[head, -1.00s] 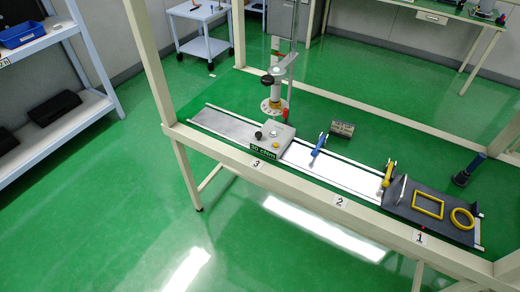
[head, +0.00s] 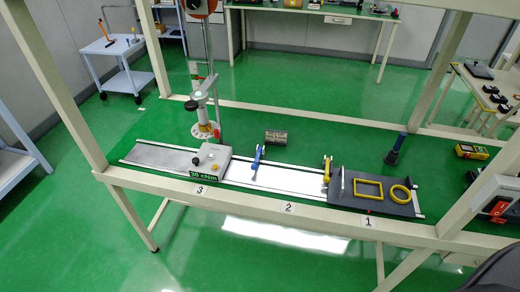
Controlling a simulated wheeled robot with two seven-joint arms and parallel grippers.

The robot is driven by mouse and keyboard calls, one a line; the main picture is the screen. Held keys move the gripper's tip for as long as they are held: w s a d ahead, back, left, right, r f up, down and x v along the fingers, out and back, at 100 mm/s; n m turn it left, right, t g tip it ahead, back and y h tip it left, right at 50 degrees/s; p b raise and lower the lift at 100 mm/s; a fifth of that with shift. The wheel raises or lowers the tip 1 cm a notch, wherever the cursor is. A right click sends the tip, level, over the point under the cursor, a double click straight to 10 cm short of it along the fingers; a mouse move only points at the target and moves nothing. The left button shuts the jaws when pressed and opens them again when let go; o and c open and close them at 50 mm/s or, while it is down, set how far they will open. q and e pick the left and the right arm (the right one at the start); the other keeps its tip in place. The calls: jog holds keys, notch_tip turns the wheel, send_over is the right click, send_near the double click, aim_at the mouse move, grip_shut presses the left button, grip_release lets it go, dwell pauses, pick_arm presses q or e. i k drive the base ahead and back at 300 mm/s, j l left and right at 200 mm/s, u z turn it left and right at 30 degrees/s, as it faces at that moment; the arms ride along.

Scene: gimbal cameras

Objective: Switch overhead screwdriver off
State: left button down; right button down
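What looks like the overhead screwdriver (head: 204,112), an upright pole-like tool with a dark knob and a round lower part, stands over the bench near station 3. A red rocker switch (head: 498,208) sits on a pale box on the bench frame at the right edge. I cannot tell whether this switch belongs to the screwdriver or which way it is set. Neither of my grippers can be made out.
A grey fixture (head: 206,160) marked 30 cNm sits on the rail, with a blue clamp (head: 257,158) farther right. A dark plate (head: 372,207) carries yellow frames. Bench posts cross both sides. A dark, unclear shape fills the lower right corner.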

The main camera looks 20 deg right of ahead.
aim_at(500, 206)
jog(key=z, duration=2.3)
